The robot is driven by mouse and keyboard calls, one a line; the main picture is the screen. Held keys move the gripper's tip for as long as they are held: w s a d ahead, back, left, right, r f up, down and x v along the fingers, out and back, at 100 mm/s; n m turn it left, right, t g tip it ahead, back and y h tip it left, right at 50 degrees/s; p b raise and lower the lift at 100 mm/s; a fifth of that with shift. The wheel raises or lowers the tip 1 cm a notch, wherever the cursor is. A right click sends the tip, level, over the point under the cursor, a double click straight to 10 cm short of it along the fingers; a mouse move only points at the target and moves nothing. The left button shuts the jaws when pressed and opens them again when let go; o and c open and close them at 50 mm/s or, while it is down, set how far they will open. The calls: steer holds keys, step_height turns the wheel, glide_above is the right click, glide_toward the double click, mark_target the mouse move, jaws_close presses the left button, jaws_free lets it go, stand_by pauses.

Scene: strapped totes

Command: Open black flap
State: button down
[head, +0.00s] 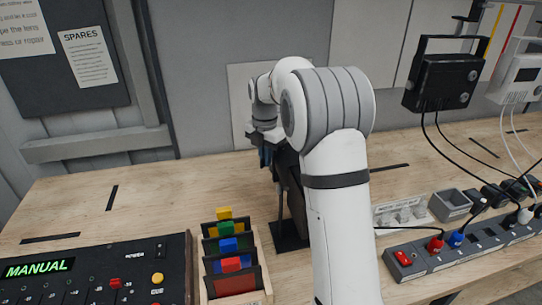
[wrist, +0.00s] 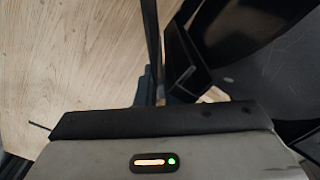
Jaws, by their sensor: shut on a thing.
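A dark upright tote (head: 292,195) stands on the bench behind my arm, which hides most of its right side. My gripper (head: 265,155) is at its top left edge, small and partly hidden under my wrist. In the wrist view my gripper (wrist: 156,92) is shut on the thin edge of a black flap (wrist: 152,40), seen nearly edge-on as a narrow dark strip. A dark open-looking body (wrist: 260,50) lies right of the strip; its inside is too dark to make out.
A wooden rack (head: 262,270) of coloured cards stands in front of the tote. A black control panel (head: 150,270) showing MANUAL is at left. A power strip (head: 455,250) with cables is at right.

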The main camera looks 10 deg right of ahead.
steer(key=shift+s+a+f, duration=0.2)
steer(key=shift+a+f, duration=0.05)
steer(key=c, duration=2)
jaws_free()
steer(key=o, duration=0.3)
steer(key=shift+s+a+r, duration=0.15)
steer(key=shift+a, duration=0.05)
steer(key=shift+o, duration=0.7)
steer(key=shift+d, duration=0.25)
steer(key=shift+a, duration=0.1)
steer(key=shift+r+b, duration=0.45)
steer(key=shift+r, duration=3.45)
